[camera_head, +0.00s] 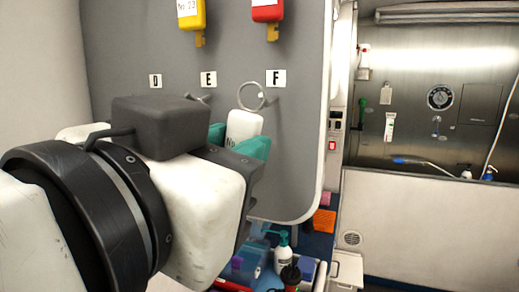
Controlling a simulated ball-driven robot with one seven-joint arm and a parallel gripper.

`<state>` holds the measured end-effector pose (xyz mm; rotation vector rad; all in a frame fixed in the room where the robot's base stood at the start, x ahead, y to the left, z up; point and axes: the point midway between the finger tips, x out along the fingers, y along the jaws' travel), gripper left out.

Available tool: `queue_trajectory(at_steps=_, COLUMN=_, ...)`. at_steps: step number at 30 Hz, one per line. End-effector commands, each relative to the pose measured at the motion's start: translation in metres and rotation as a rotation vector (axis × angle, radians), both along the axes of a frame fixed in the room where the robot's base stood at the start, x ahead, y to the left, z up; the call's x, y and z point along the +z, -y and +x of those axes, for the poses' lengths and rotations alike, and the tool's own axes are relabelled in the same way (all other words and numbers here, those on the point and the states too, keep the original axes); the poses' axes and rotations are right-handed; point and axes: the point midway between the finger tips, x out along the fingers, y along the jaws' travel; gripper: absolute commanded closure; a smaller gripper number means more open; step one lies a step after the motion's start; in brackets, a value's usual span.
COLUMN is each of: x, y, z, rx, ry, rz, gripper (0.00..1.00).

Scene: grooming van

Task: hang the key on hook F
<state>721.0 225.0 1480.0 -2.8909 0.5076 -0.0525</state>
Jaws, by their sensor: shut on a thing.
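My gripper (237,141) has teal fingertips and is shut on the white tag of the key (243,125). The tag stands upright between the fingertips, and its metal ring (239,97) rises above it. Hook F (273,98) is a small peg on the grey board, below the label F (276,78). The ring's right side meets the tip of hook F in the picture. I cannot tell whether the ring is around the hook or in front of it. The key's lower part is hidden by my gripper.
The grey board (300,150) also carries labels D (155,81) and E (208,79), with a hook (206,98) below E. A yellow tag (191,14) and a red tag (267,10) hang above. Bottles (283,255) stand below the board.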

Motion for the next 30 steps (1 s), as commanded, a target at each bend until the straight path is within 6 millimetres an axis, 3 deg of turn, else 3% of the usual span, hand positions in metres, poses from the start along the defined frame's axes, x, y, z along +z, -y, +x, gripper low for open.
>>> queue_trajectory(at_steps=18, x=-0.010, y=0.011, z=0.028, rx=-0.002, ry=0.000, rz=0.000, gripper=0.98)
queue_trajectory(at_steps=30, x=-0.013, y=0.012, z=0.032, rx=0.000, ry=0.000, rz=0.001, gripper=0.98)
